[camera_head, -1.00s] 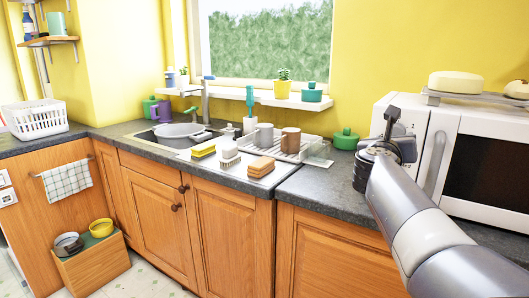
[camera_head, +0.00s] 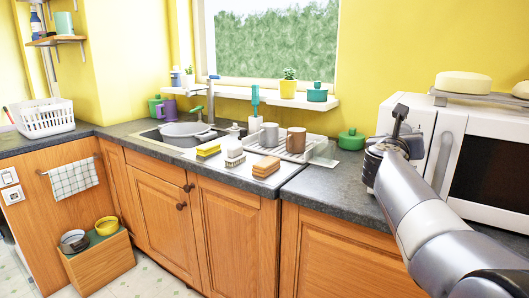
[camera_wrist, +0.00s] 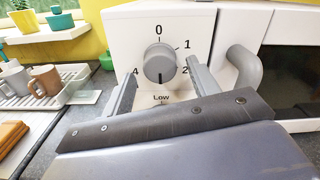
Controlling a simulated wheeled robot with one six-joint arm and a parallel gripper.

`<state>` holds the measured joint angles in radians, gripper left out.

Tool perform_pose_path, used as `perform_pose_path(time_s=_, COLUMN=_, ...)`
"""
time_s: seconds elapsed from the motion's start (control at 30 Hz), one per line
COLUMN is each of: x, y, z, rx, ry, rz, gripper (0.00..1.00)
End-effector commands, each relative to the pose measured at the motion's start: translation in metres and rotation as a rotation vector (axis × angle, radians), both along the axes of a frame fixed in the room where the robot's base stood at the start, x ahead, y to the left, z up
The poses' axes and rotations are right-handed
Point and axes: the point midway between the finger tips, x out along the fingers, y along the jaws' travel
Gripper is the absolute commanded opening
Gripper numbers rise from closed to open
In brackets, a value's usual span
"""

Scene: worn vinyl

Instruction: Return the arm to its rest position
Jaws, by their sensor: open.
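My arm reaches in from the lower right in the head view. My gripper (camera_head: 400,114) is in front of the white microwave (camera_head: 412,118) at the right end of the counter. In the wrist view my gripper (camera_wrist: 158,82) is open, with its two fingers apart and nothing held between them. The microwave's grey round dial (camera_wrist: 160,63), marked 0, 1, 2 and 4 with "Low" below, shows between the fingers. I cannot tell whether a finger touches the microwave front.
A microwave door handle (camera_wrist: 243,66) is just right of the gripper. A green lidded pot (camera_head: 351,140) and a dish rack (camera_head: 293,148) with two mugs stand to the left. The floor at lower left is partly clear.

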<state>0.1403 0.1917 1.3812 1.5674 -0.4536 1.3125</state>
Motion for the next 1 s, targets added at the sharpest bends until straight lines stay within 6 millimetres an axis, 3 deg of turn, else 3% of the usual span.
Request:
perform_pose_path(time_s=0.57, x=-0.081, y=0.055, z=0.001, rx=0.0, ry=-0.002, rz=0.003, gripper=0.57)
perform_pose_path(time_s=1.0, x=-0.014, y=0.009, z=-0.001, rx=0.0, ry=0.002, rz=-0.003, gripper=0.57)
